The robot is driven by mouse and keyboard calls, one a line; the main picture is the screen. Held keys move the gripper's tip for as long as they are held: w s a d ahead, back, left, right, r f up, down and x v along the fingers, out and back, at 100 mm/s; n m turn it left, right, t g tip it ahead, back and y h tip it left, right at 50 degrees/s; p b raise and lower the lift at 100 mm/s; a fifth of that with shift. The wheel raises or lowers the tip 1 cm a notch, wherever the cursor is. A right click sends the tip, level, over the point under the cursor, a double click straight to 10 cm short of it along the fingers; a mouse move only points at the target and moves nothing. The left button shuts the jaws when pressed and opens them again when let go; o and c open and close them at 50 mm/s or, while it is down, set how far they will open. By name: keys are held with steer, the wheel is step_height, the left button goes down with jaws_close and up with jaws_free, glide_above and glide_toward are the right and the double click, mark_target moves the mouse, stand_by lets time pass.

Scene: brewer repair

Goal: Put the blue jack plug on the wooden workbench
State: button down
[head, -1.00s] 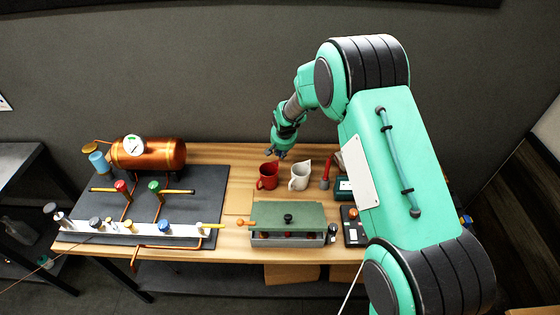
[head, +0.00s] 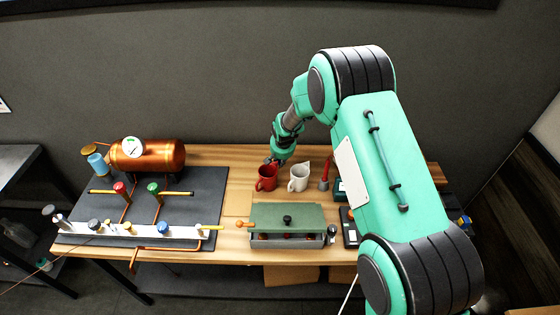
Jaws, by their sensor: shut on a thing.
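The wooden workbench (head: 236,180) runs across the middle of the head view. My gripper (head: 273,160) is low over its back part, right at the far rim of a red mug (head: 266,178). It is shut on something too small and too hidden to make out. I cannot tell whether the fingers touch the mug. No blue jack plug can be clearly picked out. A blue cap (head: 162,228) stands on the white rail, and a small blue thing (head: 464,221) shows at the bench's right end.
A white mug (head: 299,178) stands just right of the red one. A green-lidded box (head: 287,218) is in front. A copper boiler (head: 148,154) and valves fill the dark mat (head: 190,210) at left. Bare wood shows behind and left of the mugs.

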steer(key=shift+f, duration=0.15)
steer(key=c, duration=1.7)
jaws_free()
steer(key=shift+r, duration=0.2)
steer(key=shift+v, duration=5.95)
steer(key=shift+w, duration=0.1)
